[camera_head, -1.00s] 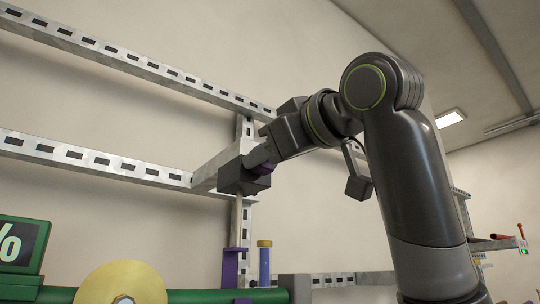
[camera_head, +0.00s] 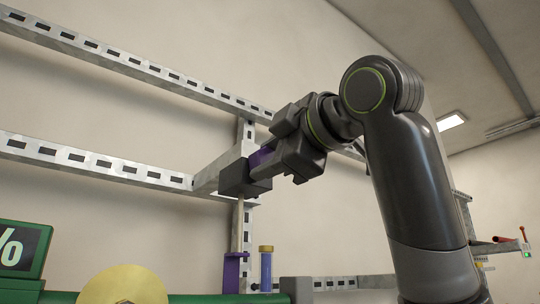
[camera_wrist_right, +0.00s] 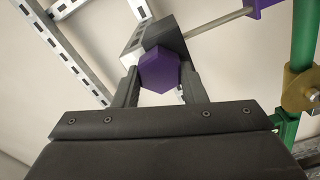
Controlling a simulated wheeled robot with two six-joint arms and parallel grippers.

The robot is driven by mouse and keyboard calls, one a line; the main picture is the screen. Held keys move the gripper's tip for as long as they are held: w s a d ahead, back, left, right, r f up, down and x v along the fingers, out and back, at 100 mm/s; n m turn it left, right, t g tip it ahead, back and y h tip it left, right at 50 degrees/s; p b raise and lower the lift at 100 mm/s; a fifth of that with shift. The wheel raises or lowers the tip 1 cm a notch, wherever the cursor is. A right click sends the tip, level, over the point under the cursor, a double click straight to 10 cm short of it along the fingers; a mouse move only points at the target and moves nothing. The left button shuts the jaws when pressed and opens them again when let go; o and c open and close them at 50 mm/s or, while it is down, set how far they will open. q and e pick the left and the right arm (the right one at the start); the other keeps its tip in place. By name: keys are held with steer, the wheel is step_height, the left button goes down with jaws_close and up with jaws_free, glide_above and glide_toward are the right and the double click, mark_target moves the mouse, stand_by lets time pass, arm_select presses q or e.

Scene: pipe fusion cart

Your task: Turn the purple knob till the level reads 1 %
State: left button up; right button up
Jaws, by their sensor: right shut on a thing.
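The purple knob (camera_head: 262,157) sits on the side of a dark grey box (camera_head: 240,179) on top of a thin upright rod. In the right wrist view the knob (camera_wrist_right: 160,70) is hexagonal, between my two fingers. My right gripper (camera_head: 272,163) is shut on it, coming from the right; it also shows in the right wrist view (camera_wrist_right: 160,88). A green-framed display (camera_head: 22,249) at the left edge shows only a "%" sign; its digits are outside the picture. My left gripper is not in view.
A purple bracket (camera_head: 231,272) and a blue cylinder with a yellow cap (camera_head: 266,268) stand below the box. A yellow disc (camera_head: 125,284) is in front at lower left. Slotted metal rails (camera_head: 95,163) run behind, along the wall. The space left of the box is open.

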stand_by(0.3)
steer(key=o, duration=1)
steer(key=b+v, duration=0.7)
steer(key=v, duration=1)
steer(key=shift+s+d+b, duration=0.15)
steer(key=shift+b, duration=0.25)
